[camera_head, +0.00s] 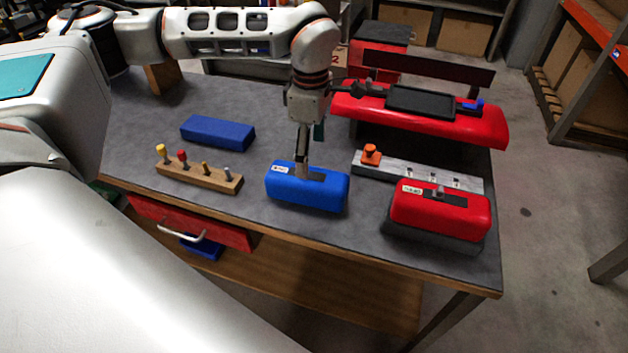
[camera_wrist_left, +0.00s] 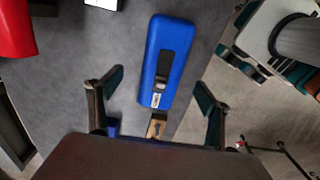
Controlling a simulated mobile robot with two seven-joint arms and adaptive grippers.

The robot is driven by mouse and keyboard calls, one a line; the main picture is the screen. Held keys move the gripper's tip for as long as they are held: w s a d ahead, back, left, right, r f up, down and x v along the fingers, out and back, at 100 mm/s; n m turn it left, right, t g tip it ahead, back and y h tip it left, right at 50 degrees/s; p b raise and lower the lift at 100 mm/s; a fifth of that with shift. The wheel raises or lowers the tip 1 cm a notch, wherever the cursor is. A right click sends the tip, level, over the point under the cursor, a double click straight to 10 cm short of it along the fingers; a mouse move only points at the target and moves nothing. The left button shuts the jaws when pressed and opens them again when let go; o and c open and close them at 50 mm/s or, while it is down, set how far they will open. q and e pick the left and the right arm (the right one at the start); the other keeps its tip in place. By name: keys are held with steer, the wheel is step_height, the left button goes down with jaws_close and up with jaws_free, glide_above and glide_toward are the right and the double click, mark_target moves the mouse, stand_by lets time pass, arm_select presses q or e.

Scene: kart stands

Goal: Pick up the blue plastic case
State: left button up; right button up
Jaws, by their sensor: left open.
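The blue plastic case (camera_head: 308,190) has rounded edges, a dark latch and a small white label. It lies near the front edge of the workbench. In the left wrist view, the case (camera_wrist_left: 168,52) lies lengthwise ahead of my fingers. My left gripper (camera_head: 305,162) hangs pointing down at the case in the head view, its fingers overlapping the case's top there. In the left wrist view its two fingers are spread wide, with nothing between the tips held; whether they touch the case is unclear. My right gripper is not in view.
A plain blue block (camera_head: 218,132) and a wooden rack with pegs (camera_head: 199,177) lie left of the case. A red case (camera_head: 440,210) on a dark base and a grey strip (camera_head: 418,171) with an orange knob stand right. A long red body (camera_head: 490,130) lies behind.

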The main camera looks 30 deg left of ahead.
mark_target(307, 185)
arm_select(q)
steer(key=f, duration=0.4)
steer(key=s+f, duration=0.1)
steer(key=f, duration=0.1)
steer(key=shift+a+f, duration=0.25)
steer(key=shift+a, duration=0.1)
steer(key=shift+f, duration=0.4)
steer(key=c, duration=1.4)
